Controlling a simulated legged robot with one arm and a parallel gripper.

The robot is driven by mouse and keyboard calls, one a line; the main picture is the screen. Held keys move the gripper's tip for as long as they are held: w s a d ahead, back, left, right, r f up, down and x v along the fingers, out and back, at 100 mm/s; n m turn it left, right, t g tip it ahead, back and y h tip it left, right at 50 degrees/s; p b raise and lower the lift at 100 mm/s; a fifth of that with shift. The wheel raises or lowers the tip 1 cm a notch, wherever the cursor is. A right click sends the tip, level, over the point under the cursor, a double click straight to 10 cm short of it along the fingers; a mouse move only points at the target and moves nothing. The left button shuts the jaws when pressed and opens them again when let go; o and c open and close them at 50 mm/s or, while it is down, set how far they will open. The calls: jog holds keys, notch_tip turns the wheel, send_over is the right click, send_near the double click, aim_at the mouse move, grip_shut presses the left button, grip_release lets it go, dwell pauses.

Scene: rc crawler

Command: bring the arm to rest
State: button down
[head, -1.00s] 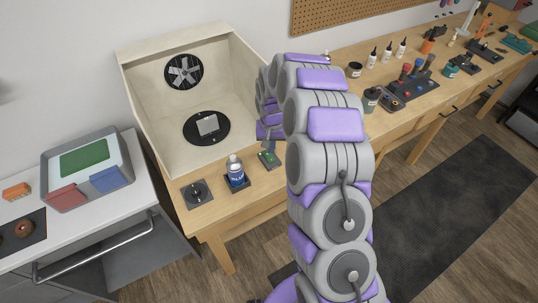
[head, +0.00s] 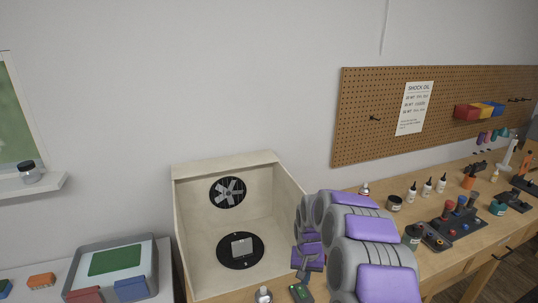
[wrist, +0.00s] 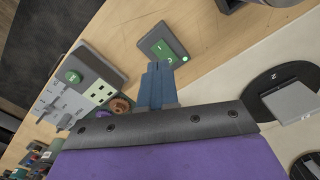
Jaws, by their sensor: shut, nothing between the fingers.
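My arm, grey with purple pads, rises from the lower right of the head view and bends over the workbench. My gripper (head: 303,272) hangs at its end, just right of the open wooden booth (head: 186,225), partly hidden by my arm. In the wrist view, my gripper (wrist: 158,84) has its blue-grey fingers together and holds nothing. The fingertips appear just beside a small dark box with a green face (wrist: 164,46); I cannot tell the height between them. That box also shows at the bottom of the head view (head: 300,293).
The booth holds a fan (head: 227,192) and a dark turntable with a grey block (head: 241,250). A bottle top (head: 263,295) stands before it. Bottles (head: 427,189) and tools line the bench at right, below a pegboard (head: 360,110). A tray (head: 72,270) sits at left.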

jog(key=s+a+r+n+b, duration=0.1)
jog(key=s+r, duration=0.6)
jog(key=s, duration=0.2)
jog(key=s+r+n, duration=0.1)
jog(key=s+r, duration=0.5)
jog(key=s, duration=0.3)
jog(key=s+d+r+g+b, duration=0.1)
jog(key=s+r, duration=0.1)
jog(key=s, duration=2.1)
jog(key=shift+s+r+g+b, duration=0.2)
jog(key=shift+s+g+b, duration=0.1)
jog(key=shift+g, duration=0.1)
